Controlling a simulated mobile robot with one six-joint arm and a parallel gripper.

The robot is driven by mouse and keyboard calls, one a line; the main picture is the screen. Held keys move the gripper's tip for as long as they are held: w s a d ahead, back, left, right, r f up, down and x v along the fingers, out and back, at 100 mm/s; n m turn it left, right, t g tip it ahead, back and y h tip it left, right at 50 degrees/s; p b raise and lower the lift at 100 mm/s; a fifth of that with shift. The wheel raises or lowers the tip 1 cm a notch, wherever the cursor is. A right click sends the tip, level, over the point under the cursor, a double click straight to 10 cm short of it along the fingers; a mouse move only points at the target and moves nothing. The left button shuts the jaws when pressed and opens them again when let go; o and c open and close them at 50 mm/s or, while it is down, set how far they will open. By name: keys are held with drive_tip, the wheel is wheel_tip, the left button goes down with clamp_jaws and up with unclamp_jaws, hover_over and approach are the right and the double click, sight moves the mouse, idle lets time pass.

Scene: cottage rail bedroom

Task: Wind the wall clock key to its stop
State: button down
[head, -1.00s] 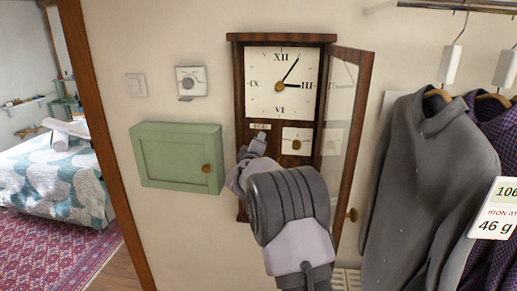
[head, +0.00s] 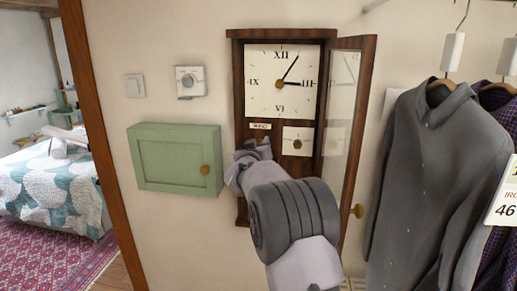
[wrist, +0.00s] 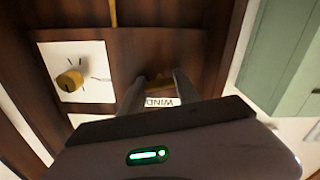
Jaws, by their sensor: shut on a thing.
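The dark wooden wall clock (head: 238,85) hangs with its glass door (head: 351,140) swung open to the right. Its dial (head: 262,98) shows both hands. A small WIND label (head: 261,126) sits below the dial and also shows upside down in the wrist view (wrist: 160,102). My gripper (head: 254,148) is at the clock's lower left, just under this label. In the wrist view my gripper (wrist: 157,80) has its two fingers either side of the brownish winding key (wrist: 157,84), shut on it. In the head view my gripper hides the key.
A white plate with a brass knob (head: 298,143) sits right of the label, also in the wrist view (wrist: 69,81). A green cabinet (head: 176,160) is close on the left. Hanging shirts (head: 435,170) stand right of the open door.

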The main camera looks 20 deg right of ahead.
drive_tip(key=m+b, duration=0.1)
drive_tip(key=m, duration=0.1)
drive_tip(key=m+b, duration=0.1)
drive_tip(key=m, duration=0.1)
drive_tip(key=shift+f+m, duration=0.2)
drive_tip(key=shift+m, duration=0.1)
drive_tip(key=m+b, duration=0.2)
drive_tip(key=m, duration=0.2)
drive_tip(key=shift+m, duration=0.3)
drive_tip(key=m+b, duration=0.2)
drive_tip(key=m, duration=0.2)
drive_tip(key=shift+m, duration=0.3)
drive_tip(key=m+b, duration=0.2)
drive_tip(key=m, duration=0.2)
drive_tip(key=m+b, duration=0.2)
drive_tip(key=m, duration=0.3)
drive_tip(key=m+b, duration=0.2)
drive_tip(key=m, duration=0.2)
drive_tip(key=shift+m, duration=0.3)
drive_tip(key=m+b, duration=0.1)
drive_tip(key=m, duration=0.4)
drive_tip(key=shift+b, duration=0.4)
drive_tip(key=shift+r+m+b, duration=0.1)
drive_tip(key=shift+m+b, duration=0.45)
drive_tip(key=shift+m, duration=1.75)
